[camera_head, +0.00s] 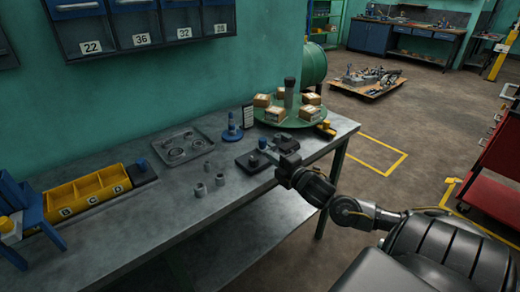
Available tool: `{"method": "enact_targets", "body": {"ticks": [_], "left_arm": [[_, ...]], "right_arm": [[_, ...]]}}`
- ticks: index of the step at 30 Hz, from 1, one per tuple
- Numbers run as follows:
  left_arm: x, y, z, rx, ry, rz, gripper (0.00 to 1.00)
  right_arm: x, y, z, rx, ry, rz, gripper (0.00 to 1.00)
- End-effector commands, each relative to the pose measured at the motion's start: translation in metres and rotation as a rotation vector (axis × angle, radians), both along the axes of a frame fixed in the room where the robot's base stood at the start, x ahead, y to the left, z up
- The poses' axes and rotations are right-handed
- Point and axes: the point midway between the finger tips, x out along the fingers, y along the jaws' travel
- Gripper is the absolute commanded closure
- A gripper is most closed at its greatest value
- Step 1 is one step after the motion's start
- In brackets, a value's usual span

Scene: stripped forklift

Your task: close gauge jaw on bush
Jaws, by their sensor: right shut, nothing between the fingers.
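My right gripper (287,158) is over the front edge of the bench, at the right end. It is shut with nothing seen between its fingers. A dark flat block (250,163) with small dark parts on it lies just left of the gripper and may be the gauge. Its jaw and any bush in it are too small to make out. Several small grey bushes stand on the bench to the left, one at the front (197,189) and one beside it (220,180). My left gripper is not in view.
A green round stand (290,122) with several small boxes is behind the gripper. A blue-based post (233,132) stands left of it. A grey tray (182,148) with rings and a yellow bin row (88,190) are further left. The bench front (165,220) is clear.

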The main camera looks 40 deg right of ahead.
Motion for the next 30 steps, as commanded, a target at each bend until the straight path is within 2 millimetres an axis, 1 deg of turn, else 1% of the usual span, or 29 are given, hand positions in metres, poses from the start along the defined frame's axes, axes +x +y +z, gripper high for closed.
{"method": "enact_targets", "body": {"ticks": [1,6,12,16,25,27,30], "left_arm": [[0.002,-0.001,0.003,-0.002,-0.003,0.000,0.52],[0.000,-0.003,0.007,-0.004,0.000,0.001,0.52],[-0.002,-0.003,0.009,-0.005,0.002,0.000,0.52],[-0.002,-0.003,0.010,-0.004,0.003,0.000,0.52],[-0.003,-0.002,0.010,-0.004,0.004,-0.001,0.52],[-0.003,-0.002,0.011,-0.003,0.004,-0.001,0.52],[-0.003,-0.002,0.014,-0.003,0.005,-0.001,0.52]], "right_arm": [[0.009,-0.001,0.004,0.000,-0.005,-0.002,1.00],[0.034,-0.003,0.003,0.001,-0.003,-0.002,1.00],[0.052,-0.004,0.001,0.001,-0.001,-0.001,1.00],[0.056,-0.004,0.000,0.000,0.001,0.001,1.00],[0.057,-0.004,0.000,0.000,0.001,0.001,1.00],[0.056,-0.009,0.001,-0.002,0.001,0.000,1.00],[0.056,-0.028,0.001,-0.004,0.002,-0.003,1.00]]}}
